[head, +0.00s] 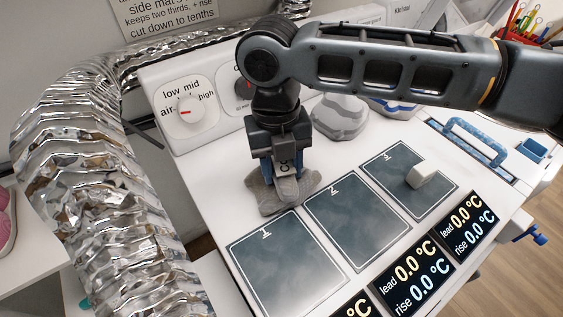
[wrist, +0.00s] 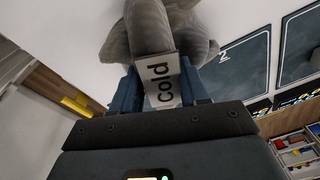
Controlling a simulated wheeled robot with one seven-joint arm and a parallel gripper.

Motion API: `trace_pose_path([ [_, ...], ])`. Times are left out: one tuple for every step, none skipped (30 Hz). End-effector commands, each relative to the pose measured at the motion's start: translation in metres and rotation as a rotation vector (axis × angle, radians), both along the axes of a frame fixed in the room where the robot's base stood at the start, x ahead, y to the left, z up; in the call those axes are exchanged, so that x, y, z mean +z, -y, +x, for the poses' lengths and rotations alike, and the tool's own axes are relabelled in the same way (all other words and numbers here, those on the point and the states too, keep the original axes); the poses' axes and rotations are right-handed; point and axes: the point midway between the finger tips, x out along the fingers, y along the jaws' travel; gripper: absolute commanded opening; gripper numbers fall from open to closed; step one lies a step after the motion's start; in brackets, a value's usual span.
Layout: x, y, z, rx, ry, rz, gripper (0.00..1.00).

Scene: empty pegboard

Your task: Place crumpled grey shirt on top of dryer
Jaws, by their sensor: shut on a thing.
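The crumpled grey shirt (head: 263,196) is a small grey lump at the near-left of the white dryer top (head: 215,165), just behind panel 1. It also shows at the top of the wrist view (wrist: 150,30). My gripper (head: 284,168) points down over it and is shut on it, with blue fingers (wrist: 160,88) on either side. A white tag reading "cold" (wrist: 162,82) shows between the fingers. The shirt appears to rest on or just above the white surface; I cannot tell whether it touches. The gripped part is partly hidden.
Another grey lump (head: 340,117) sits behind. A foil hose (head: 85,170) runs along the left. Temperature displays (head: 410,270) line the front.

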Motion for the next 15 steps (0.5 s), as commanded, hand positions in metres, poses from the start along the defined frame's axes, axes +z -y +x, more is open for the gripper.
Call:
trace_pose_path([
  [-0.0003,-0.0001,0.0,0.0,0.0,0.0,0.0],
  [-0.0012,-0.0001,0.0,0.0,0.0,0.001,0.0],
  [-0.0026,-0.0002,-0.0001,0.0,0.0,0.001,0.0],
  [-0.0035,-0.0002,-0.0002,0.0,0.0,0.001,0.0],
  [-0.0026,-0.0002,-0.0001,0.0,0.0,0.001,0.47],
  [-0.0024,-0.0001,-0.0001,0.0,0.0,0.001,0.51],
  [-0.0024,-0.0001,-0.0001,0.0,0.0,0.0,0.54],
  [-0.0024,-0.0001,-0.0001,0.0,0.0,0.0,0.57],
  [-0.0024,-0.0001,-0.0001,0.0,0.0,0.0,0.6],
  [-0.0023,-0.0001,0.0,0.0,0.0,0.0,0.63],
  [-0.0023,-0.0001,0.0001,0.0,0.0,0.0,0.66],
  [-0.0023,-0.0001,0.0001,0.0,0.0,0.0,0.7],
  [-0.0022,-0.0001,0.0001,0.0,0.0,0.0,0.7],
  [-0.0022,-0.0001,0.0001,0.0,0.0,0.0,0.7],
  [-0.0022,0.0,0.0001,0.0,0.0,0.0,0.7],
])
